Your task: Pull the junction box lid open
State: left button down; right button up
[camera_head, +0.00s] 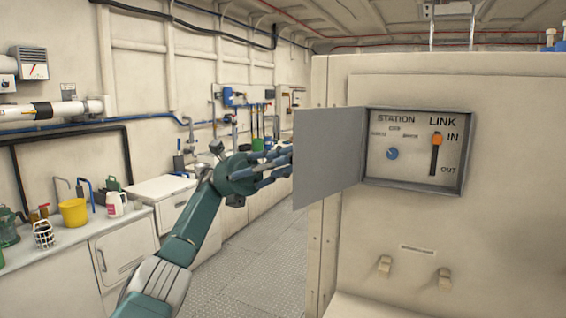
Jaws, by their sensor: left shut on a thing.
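The junction box (465,150) is set in the face of the cream cabinet at the right. Its grey lid (328,155) stands swung out to the left, well clear of the opening. Inside show a blue knob (392,154) under "STATION" and an orange-tipped lever (437,142) under "LINK", at the "IN" end. My left gripper (286,162) is at the lid's left edge, its fingertips partly hidden behind the lid. It is shut on the lid. My right gripper is not in view.
Two small beige knobs (384,266) stick out of the cabinet (510,230) below the box. A counter (60,250) with a yellow bucket (73,212) and bottles runs along the left wall. The grey floor (260,270) between is clear.

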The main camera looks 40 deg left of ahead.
pick_arm(q)
jog(key=shift+r, duration=0.3)
jog(key=c, duration=1.9)
grip_release()
jog(key=shift+d, duration=0.2)
notch_tip(320, 180, up, 10)
jog(key=shift+s, duration=0.1)
